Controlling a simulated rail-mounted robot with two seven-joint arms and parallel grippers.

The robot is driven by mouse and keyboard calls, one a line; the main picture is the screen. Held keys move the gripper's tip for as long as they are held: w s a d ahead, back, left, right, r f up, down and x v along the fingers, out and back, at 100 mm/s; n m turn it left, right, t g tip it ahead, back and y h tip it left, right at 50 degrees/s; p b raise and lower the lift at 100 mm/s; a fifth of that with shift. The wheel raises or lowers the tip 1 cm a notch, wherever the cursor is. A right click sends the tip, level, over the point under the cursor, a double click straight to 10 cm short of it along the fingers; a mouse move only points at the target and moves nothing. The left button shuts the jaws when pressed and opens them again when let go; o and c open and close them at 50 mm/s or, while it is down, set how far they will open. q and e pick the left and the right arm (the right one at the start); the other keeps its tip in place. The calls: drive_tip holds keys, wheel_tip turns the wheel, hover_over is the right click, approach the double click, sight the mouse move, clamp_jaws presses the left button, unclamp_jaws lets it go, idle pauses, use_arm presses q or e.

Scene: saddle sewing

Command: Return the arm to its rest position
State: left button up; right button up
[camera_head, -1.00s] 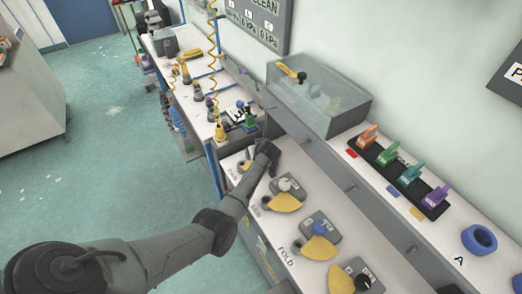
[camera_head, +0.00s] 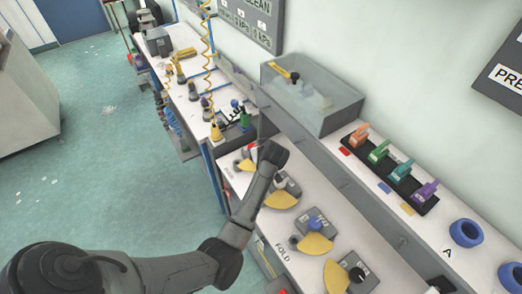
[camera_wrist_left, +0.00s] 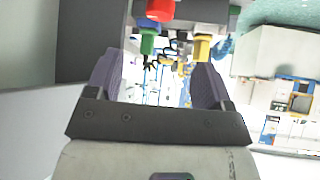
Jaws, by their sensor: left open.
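My left arm (camera_head: 236,235) comes in from the lower left of the head view and reaches over the near bench. Its left gripper end shows near the plastic bin; the fingers are hard to make out there. In the left wrist view the left gripper (camera_wrist_left: 157,78) is open, its two purple-grey fingers wide apart with nothing held between them. Beyond the fingers are a red part (camera_wrist_left: 160,10), a green part (camera_wrist_left: 147,43) and a yellow part (camera_wrist_left: 202,47). My right gripper is in neither view.
Beneath the arm, the bench (camera_head: 275,229) carries yellow-quadrant lever stations (camera_head: 316,244). A clear bin (camera_head: 312,97), a black rack (camera_head: 391,172) of coloured clips and blue rings (camera_head: 466,233) stand on the raised shelf. The floor (camera_head: 105,185) at left is open.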

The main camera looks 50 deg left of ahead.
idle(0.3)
use_arm(q)
drive_tip(key=shift+s, duration=0.1)
drive_tip(key=s+d+f+m+h, duration=0.1)
drive_tip(key=s+d+m+h, duration=0.2)
drive_tip(key=s+d+m, duration=0.55)
drive_tip(key=s+d+f+m+h, duration=0.15)
drive_tip(key=s+d, duration=0.45)
drive_tip(key=s, duration=0.8)
drive_tip(key=s+d+f+m+h, duration=0.2)
drive_tip(key=s+d+m+h, duration=0.4)
drive_tip(key=s, duration=0.5)
wheel_tip(320, 180, up, 23)
drive_tip(key=s+d+y+p, duration=0.1)
drive_tip(key=d+y+p, duration=0.1)
drive_tip(key=p, duration=2)
drive_tip(key=shift+r+n+p, duration=0.15)
drive_tip(key=shift+n+p, duration=0.25)
